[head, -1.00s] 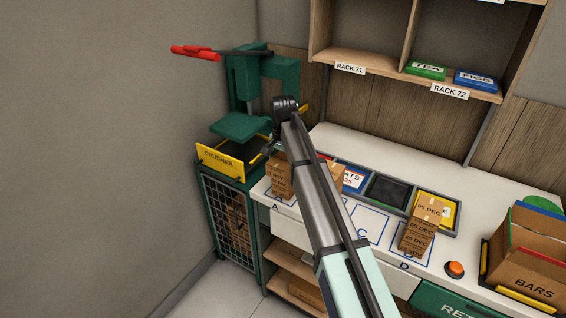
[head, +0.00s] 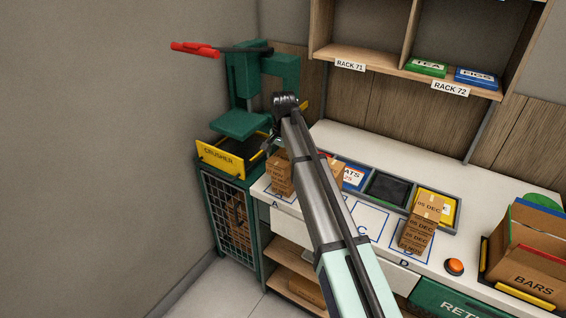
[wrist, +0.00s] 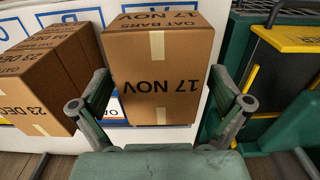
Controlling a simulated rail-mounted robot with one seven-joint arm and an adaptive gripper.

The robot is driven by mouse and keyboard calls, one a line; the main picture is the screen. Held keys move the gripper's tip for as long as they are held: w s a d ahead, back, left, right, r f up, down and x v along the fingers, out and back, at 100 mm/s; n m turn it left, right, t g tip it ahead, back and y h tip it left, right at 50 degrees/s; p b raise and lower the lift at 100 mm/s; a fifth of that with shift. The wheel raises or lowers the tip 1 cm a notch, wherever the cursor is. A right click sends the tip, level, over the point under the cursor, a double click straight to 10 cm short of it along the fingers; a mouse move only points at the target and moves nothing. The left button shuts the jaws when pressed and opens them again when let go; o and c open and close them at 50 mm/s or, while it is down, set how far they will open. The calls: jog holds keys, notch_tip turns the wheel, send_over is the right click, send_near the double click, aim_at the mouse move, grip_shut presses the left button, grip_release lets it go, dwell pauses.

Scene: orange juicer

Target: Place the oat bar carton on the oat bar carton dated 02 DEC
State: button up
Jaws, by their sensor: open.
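An oat bar carton dated 17 NOV (wrist: 157,70) fills the middle of the wrist view; it belongs to the stack at spot A (head: 279,178). My gripper (wrist: 160,92) is open, with one finger on each side of this carton, close to its sides; I cannot tell whether they touch. A carton dated 23 DEC (wrist: 45,75) stands to its left in the wrist view. In the head view, a stack (head: 418,228) at spot D has a top carton marked 05 DEC. The stack at B is partly hidden behind my arm. I cannot read 02 DEC on any carton.
The green crusher (head: 240,125) with its yellow-fronted tray (head: 219,158) stands left of spot A. Spot C (head: 366,222) looks empty. A recessed row of bins (head: 388,189) lies behind. An orange button (head: 454,267) and a BARS box (head: 522,265) are at right.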

aim_at(282, 157)
notch_tip(282, 157, up, 11)
jog(key=b, duration=0.3)
jog(key=shift+r, duration=0.2)
jog(key=shift+a+f, duration=0.1)
